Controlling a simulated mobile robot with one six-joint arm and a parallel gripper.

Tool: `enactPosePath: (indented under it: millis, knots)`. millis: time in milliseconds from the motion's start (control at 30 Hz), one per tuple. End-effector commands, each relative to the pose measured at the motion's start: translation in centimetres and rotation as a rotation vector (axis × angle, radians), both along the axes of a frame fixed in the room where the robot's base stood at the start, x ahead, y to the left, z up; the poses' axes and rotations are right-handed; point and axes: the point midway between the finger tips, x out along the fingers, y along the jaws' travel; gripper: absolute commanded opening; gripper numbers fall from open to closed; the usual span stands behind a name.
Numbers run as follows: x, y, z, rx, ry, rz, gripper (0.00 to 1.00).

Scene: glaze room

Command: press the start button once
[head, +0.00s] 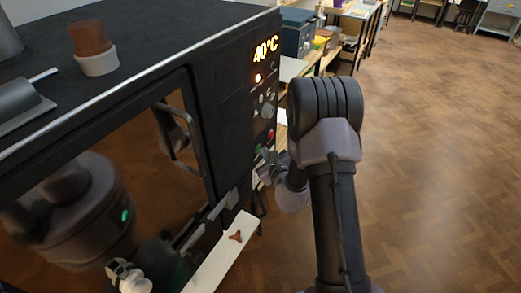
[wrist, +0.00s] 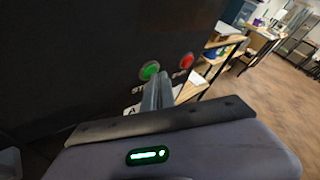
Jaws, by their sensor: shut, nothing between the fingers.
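The green button (wrist: 149,70), which I take to be the start button, is on the dark front of the kiln in the wrist view. In the head view the green button (head: 259,149) shows small, low on the control panel. A red button (wrist: 187,60) is to its right. My gripper (wrist: 158,78) is shut and empty, its fingertips just in front of and below the green button, covering a little of its lower edge. I cannot tell whether they touch it. In the head view my gripper (head: 264,170) is close to the panel, below the buttons.
The kiln (head: 120,75) has a lit 40°C display (head: 265,48), an orange lamp (head: 258,78) and a knob (head: 268,110). Its door handle (head: 178,140) sticks out left of the panel. A white board (head: 215,262) lies below. Open wooden floor (head: 440,150) is at right.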

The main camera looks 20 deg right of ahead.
Motion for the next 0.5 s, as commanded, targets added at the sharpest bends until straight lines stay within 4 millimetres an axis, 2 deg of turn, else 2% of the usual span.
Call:
enactPosePath:
  millis: [267, 500]
  knots:
    - [-0.2, -0.1, 0.0, 0.000, 0.000, 0.000, 0.00]
    - [-1.2, -0.9, -0.1, -0.001, 0.000, 0.000, 0.00]
